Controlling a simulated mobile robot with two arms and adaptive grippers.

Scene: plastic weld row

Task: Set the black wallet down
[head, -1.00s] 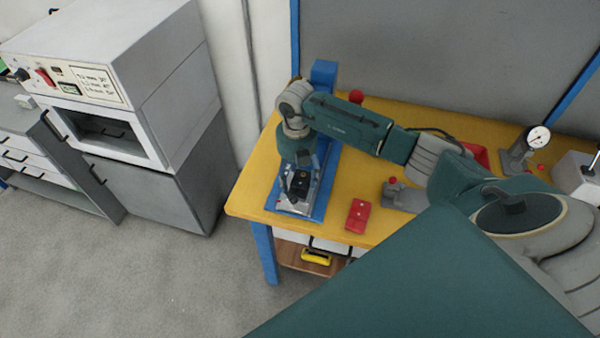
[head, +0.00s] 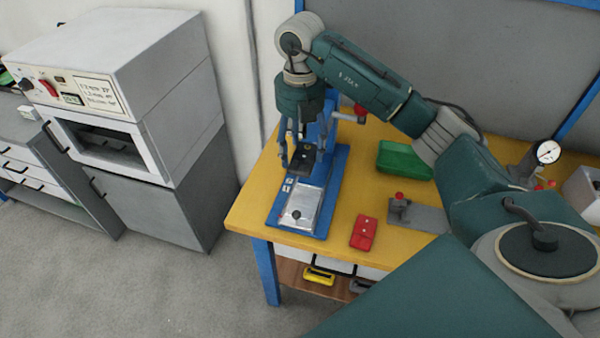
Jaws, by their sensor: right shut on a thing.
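The black wallet (head: 299,163) is a small dark piece between the fingers of my right gripper (head: 302,160). The gripper points down and is shut on the wallet, seemingly above the rear of the silver plate (head: 312,205) on the blue press (head: 335,185). The fingers partly hide the wallet, and I cannot tell whether its underside touches anything. My left gripper is not in view.
A red block (head: 363,232) lies right of the press on the yellow table (head: 250,212). A grey fixture with a red knob (head: 400,206), a green bin (head: 403,160) and a dial gauge (head: 547,152) stand farther right. A grey oven (head: 130,90) stands left.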

